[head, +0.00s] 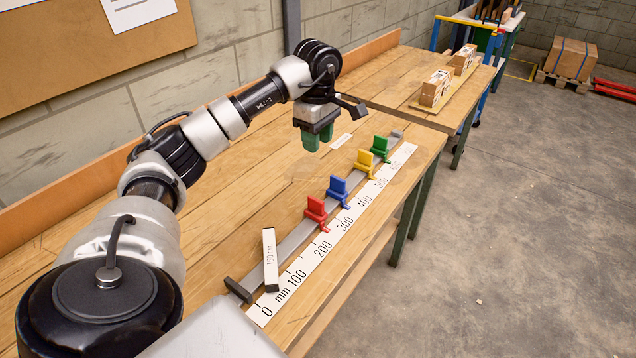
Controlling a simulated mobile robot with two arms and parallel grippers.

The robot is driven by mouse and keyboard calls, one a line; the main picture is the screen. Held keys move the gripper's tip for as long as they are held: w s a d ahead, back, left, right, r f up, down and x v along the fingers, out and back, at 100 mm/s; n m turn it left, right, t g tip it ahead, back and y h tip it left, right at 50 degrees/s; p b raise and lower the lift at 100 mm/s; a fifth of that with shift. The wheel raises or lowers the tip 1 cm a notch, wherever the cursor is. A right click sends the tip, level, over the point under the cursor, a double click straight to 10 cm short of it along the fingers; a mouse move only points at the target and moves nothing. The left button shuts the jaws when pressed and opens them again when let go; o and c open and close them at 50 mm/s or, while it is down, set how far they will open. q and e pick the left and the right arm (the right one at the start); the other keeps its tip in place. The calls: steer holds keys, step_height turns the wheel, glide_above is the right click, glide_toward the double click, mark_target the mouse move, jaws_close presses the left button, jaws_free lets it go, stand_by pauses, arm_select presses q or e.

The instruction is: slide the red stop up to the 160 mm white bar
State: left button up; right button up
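The red stop (316,209) stands on a grey rail (295,237), beside the scale between the 200 and 300 labels. The white bar (269,258), marked 160 mm, lies across the rail near its dark near end stop (239,291). A stretch of bare rail separates the bar from the red stop. My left gripper (318,137), with green fingers, hangs above the table to the left of the rail, behind the red stop and apart from every stop. It holds nothing visible; its finger gap is unclear. My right gripper is not in view.
Blue (338,188), yellow (365,160) and green (380,148) stops stand farther along the rail. A white millimetre scale (331,236) runs along its right side. Boxes (435,88) stand on the far table. The wooden tabletop left of the rail is mostly clear.

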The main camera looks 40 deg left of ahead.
arm_select(q)
steer(key=f+b, duration=0.1)
steer(key=b, duration=0.8)
glide_above(317, 200)
step_height(317, 200, down, 8)
steer(key=shift+w+f, duration=0.1)
step_height(317, 200, down, 11)
steer(key=shift+r, duration=0.2)
jaws_close()
